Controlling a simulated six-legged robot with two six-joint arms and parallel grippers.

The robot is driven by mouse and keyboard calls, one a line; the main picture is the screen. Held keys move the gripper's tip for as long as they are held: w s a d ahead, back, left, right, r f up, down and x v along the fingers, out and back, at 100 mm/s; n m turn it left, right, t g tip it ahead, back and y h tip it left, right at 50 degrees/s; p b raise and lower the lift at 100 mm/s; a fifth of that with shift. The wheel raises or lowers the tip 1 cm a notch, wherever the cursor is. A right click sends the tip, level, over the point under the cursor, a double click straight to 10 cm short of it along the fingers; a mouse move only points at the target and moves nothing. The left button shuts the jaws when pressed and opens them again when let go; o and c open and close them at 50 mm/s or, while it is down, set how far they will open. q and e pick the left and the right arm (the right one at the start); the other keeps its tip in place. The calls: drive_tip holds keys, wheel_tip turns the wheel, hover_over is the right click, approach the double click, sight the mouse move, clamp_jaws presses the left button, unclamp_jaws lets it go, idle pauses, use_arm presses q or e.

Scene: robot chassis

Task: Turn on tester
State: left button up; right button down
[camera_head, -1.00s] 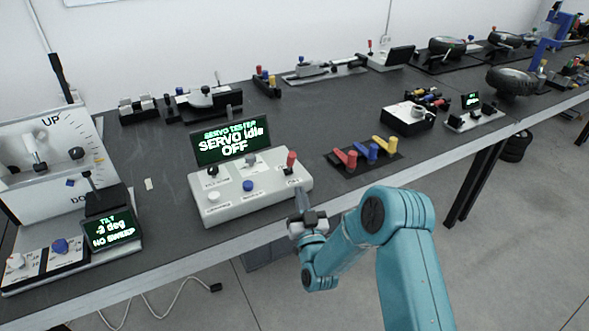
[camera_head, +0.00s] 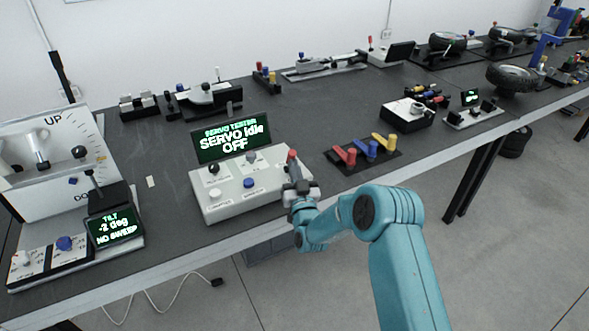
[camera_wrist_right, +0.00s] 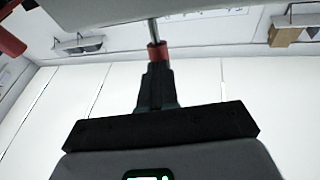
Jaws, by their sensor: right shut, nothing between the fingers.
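The servo tester is a white box (camera_head: 215,204) with a dark screen (camera_head: 232,138) behind it reading "SERVO idle OFF". A red-tipped switch lever (camera_head: 291,156) stands at its right end. My right gripper (camera_head: 293,178) is shut and empty, just in front of that lever over the box's right end. In the right wrist view the shut black fingers (camera_wrist_right: 157,72) point at a red sleeve (camera_wrist_right: 157,52) on a metal rod; I cannot tell whether they touch. My left gripper is not in view.
Red, blue and yellow levers (camera_head: 371,151) stand on a dark plate to the right. A tilt unit with a screen (camera_head: 112,226) is at the left. Bare tabletop lies behind the tester.

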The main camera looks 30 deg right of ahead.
sight(289, 155)
drive_tip(key=shift+w+r+n+g+y+p, duration=0.4)
drive_tip(key=shift+w+r+g+y, duration=0.15)
drive_tip(key=shift+r+g, duration=0.45)
drive_tip(key=shift+w+r+g+p, duration=0.25)
drive_tip(key=shift+w+g+p, duration=0.3)
drive_tip(key=shift+g, duration=0.35)
drive_tip(key=shift+w+r+n+g+y+p, duration=0.2)
drive_tip(key=shift+w+n+g+y+p, duration=0.2)
drive_tip(key=shift+g+p, duration=0.25)
drive_tip(key=shift+w+g, duration=0.4)
drive_tip(key=shift+g, duration=0.15)
drive_tip(key=shift+w+f, duration=0.1)
drive_tip(key=shift+w, duration=0.2)
drive_tip(key=shift+r, duration=0.2)
